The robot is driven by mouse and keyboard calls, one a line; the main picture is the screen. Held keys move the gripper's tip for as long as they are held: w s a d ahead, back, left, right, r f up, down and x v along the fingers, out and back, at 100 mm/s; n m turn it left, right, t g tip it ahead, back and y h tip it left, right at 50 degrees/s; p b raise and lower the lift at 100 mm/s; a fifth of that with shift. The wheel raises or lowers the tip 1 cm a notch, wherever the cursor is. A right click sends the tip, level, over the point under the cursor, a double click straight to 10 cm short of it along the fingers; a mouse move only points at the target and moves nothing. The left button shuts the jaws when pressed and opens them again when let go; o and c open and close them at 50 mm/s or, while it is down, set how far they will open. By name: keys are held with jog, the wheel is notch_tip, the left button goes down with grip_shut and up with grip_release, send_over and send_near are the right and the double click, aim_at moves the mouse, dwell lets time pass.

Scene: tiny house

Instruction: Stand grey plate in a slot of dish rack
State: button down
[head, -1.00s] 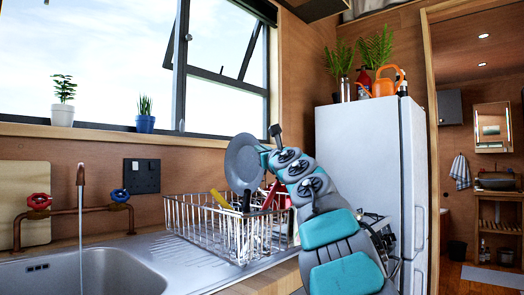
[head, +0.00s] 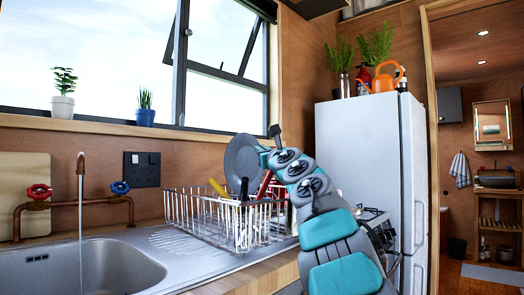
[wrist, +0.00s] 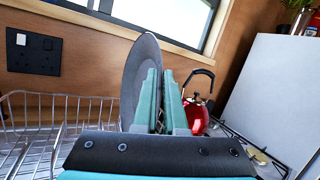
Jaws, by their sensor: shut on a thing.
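The grey plate (head: 241,160) is held on edge, close to upright, over the right part of the wire dish rack (head: 190,212). My gripper (head: 266,158) is shut on the plate near its right edge in the head view. In the wrist view the plate (wrist: 138,72) stands edge-up against my gripper's teal fingers (wrist: 163,88), and rack wires (wrist: 45,112) show to the left and below. The plate's lower edge is near the rack's top rim. I cannot tell whether it is in a slot.
A yellow-handled item (head: 217,188) and a dark item (head: 244,190) sit in the rack. The sink (head: 85,272) with running tap (head: 80,190) is left. A red kettle (wrist: 196,117) stands on the stove. The fridge (head: 365,165) is right.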

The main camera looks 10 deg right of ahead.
jog(key=shift+f+b, duration=0.4)
jog(key=shift+f, duration=0.05)
